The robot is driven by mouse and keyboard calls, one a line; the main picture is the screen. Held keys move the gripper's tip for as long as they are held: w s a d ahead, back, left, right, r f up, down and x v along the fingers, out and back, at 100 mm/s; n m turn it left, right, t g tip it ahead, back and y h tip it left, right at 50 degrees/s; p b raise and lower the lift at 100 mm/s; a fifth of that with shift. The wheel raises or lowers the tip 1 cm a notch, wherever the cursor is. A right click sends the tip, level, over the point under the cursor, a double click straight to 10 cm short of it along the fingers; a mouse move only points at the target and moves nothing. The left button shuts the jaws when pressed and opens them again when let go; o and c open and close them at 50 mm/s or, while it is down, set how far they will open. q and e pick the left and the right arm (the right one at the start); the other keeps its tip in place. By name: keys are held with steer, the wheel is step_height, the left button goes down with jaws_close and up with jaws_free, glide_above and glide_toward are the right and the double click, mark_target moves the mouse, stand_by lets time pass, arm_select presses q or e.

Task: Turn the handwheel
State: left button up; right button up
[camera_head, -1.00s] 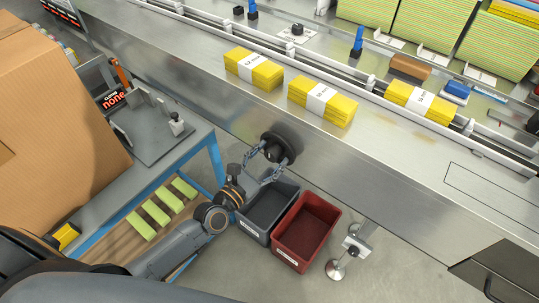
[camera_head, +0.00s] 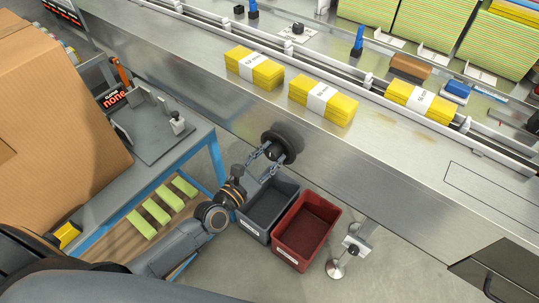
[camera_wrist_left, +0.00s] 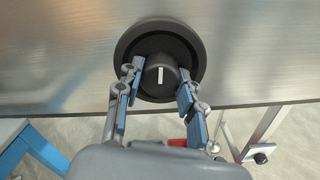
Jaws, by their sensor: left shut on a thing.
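The handwheel (camera_head: 290,133) is a black round disc with a protruding hub on the front face of the steel machine. In the left wrist view the handwheel (camera_wrist_left: 140,42) is seen face on, with a white mark on its hub pointing roughly up and down. My left gripper (camera_head: 267,158) reaches it from the lower left. In the wrist view the left gripper (camera_wrist_left: 158,82) has one finger on each side of the hub and is shut on it. The fingers hide part of the hub's sides. My right gripper is not in view.
A grey bin (camera_head: 270,208) and a red bin (camera_head: 306,232) stand on the floor below the handwheel. A blue-framed table (camera_head: 214,160) is at left, with a large cardboard box (camera_head: 60,110). Yellow cloth packs (camera_head: 323,100) lie on the machine above.

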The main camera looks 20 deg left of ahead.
arm_select(q)
steer(key=m, duration=0.5)
steer(key=shift+w+r+p, duration=0.1)
steer(key=shift+r+p, duration=0.1)
steer(key=shift+p, duration=0.15)
steer(key=m+p, duration=0.1)
steer(key=m, duration=0.4)
steer(key=shift+m, duration=0.4)
steer(key=m+p, duration=0.1)
steer(key=m, duration=0.3)
steer(key=m+p, duration=0.2)
steer(key=m, duration=0.4)
steer(key=m+p, duration=0.1)
steer(key=m, duration=0.3)
steer(key=shift+m, duration=0.3)
steer(key=m+p, duration=0.1)
steer(key=m, duration=0.7)
steer(key=shift+d+m, duration=0.1)
steer(key=shift+m, duration=2.3)
